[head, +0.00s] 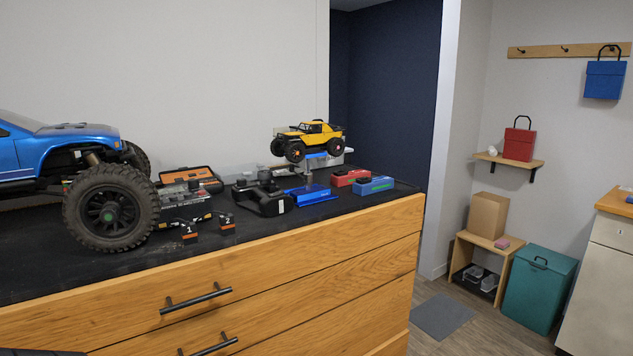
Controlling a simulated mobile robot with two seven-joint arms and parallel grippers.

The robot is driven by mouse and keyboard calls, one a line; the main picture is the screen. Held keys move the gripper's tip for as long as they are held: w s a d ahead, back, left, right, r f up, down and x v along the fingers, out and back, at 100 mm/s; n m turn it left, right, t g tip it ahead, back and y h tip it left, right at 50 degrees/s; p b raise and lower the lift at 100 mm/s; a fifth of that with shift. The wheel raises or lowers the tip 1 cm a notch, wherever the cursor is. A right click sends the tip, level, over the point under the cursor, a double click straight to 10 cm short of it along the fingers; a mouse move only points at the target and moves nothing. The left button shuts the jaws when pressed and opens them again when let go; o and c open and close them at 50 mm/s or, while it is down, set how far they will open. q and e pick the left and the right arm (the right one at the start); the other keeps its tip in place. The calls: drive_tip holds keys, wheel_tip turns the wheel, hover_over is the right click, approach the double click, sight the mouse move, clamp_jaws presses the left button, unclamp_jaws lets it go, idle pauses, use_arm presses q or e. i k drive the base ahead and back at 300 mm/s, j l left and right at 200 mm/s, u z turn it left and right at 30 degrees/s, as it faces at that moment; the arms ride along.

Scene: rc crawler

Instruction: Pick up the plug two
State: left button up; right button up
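A large blue truck (60,150) with a big tyre (112,208) stands left of the plugs. A black transmitter-like device (262,198), blue tray (310,194) and yellow crawler (308,139) on a stand are to the right. Drawer handles (196,299) protrude below.

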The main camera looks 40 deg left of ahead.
sight(227, 222)
drive_tip(key=u, duration=1.2)
